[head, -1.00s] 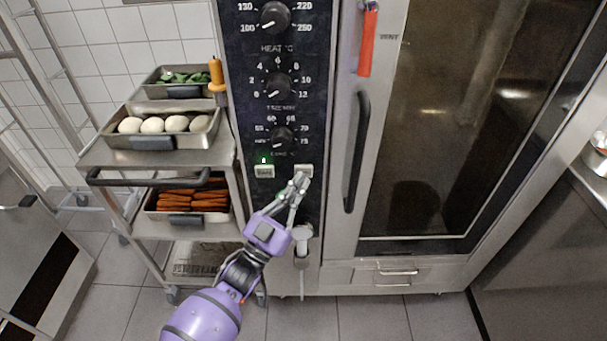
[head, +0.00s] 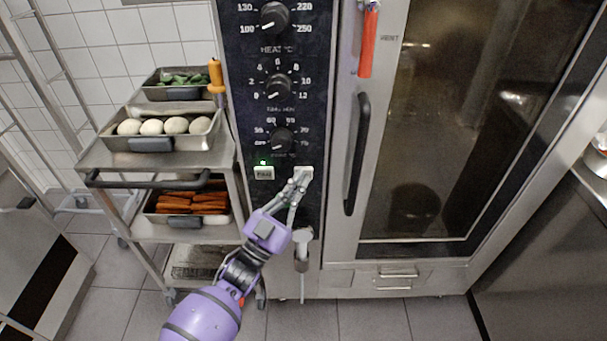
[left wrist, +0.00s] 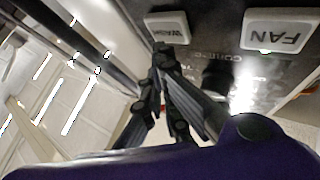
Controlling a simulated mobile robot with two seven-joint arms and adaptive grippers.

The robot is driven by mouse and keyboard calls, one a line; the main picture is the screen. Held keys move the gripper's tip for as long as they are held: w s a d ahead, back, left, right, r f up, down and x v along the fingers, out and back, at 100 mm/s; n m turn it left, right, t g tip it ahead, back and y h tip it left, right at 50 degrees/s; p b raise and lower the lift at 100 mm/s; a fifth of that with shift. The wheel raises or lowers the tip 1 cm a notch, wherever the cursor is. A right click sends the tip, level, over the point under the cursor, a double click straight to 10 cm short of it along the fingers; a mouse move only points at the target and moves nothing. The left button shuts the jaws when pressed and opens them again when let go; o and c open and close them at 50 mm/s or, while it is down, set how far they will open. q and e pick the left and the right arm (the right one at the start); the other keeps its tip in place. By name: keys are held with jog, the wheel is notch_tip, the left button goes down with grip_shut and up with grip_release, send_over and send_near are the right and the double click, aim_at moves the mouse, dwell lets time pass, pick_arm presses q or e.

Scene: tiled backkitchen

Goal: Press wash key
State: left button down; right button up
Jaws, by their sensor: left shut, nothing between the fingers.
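The pale wash key (head: 304,171) sits on the oven's dark control panel, right of the similar fan key (head: 263,173). In the left wrist view the wash key (left wrist: 168,26) reads upside down, with the fan key (left wrist: 277,31) to its right. My left gripper (head: 300,180) is shut and empty, reaching up from below. Its fingertips (left wrist: 165,50) overlap the wash key's edge in the left wrist view; I cannot tell whether they touch it. In the head view they cover the key's lower part. My right gripper is not in view.
A green light (head: 263,162) glows above the fan key. Round knobs (head: 282,140) sit above the keys. The oven door's dark handle (head: 357,153) is to the right. A steel trolley (head: 160,160) with food pans stands close on the left. A spray nozzle (head: 302,237) hangs below the keys.

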pick_arm(q)
jog(key=shift+w, duration=0.1)
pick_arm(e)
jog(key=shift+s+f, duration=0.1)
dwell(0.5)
pick_arm(q)
jog(key=shift+w, duration=0.35)
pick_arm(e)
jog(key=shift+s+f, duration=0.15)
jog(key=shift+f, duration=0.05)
pick_arm(q)
jog(key=shift+w+b, duration=0.4)
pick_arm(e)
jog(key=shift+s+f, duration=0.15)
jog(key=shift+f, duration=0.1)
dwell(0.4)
pick_arm(q)
jog(key=shift+s+p, duration=0.3)
jog(key=shift+s, duration=0.55)
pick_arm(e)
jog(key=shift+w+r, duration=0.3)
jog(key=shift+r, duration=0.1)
